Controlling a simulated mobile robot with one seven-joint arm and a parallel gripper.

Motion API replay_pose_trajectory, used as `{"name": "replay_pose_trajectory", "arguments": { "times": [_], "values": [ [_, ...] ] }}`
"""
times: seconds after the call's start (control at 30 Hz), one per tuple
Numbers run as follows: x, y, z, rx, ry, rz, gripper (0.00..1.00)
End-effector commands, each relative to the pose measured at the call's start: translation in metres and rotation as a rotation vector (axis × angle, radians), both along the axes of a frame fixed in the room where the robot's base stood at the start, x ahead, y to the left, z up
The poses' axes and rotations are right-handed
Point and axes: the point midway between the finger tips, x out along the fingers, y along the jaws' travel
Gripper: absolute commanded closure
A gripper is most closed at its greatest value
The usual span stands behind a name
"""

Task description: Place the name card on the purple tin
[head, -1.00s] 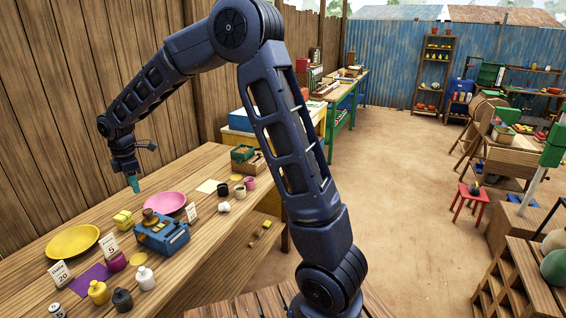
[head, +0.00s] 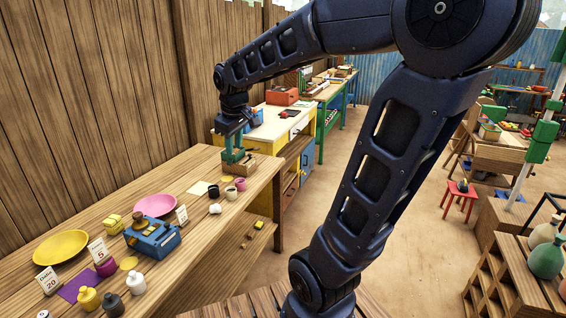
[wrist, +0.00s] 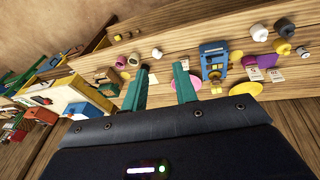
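A white card reading something like "Dalia 20" (head: 48,280) stands on the wooden table beside the purple mat (head: 78,286). A second card marked 5 (head: 97,249) stands behind the purple tin (head: 106,267). A third card (head: 182,214) stands by the pink plate. In the wrist view the purple tin (wrist: 249,60) is small, near the white cards. My gripper (head: 232,143) is over the table's far end, beside the green box, far from the cards and the tin. In the wrist view its teal fingers (wrist: 160,84) are apart with nothing visibly held.
A yellow plate (head: 61,248), a pink plate (head: 155,205) and a blue scale-like device (head: 152,237) stand on the table. Bottles (head: 88,299) line the near edge. A yellow cabinet stands beyond.

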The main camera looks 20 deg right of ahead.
Motion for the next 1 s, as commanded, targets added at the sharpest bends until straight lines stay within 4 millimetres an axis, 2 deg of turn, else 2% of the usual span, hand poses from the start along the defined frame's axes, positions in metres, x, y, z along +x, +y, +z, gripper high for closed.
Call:
{"name": "replay_pose_trajectory", "arguments": {
  "times": [0.03, 0.2, 0.3, 0.5, 0.7, 1.0],
  "values": [
    [-0.013, -0.015, 0.002, 0.018, -0.014, -0.062, 0.71],
    [-0.054, -0.053, -0.001, 0.082, -0.047, -0.268, 0.71],
    [-0.078, -0.072, -0.005, 0.123, -0.067, -0.385, 0.71],
    [-0.116, -0.095, -0.017, 0.190, -0.096, -0.567, 0.71],
    [-0.130, -0.103, -0.023, 0.220, -0.107, -0.641, 0.71],
    [-0.131, -0.103, -0.023, 0.223, -0.107, -0.644, 0.71]
  ]
}}
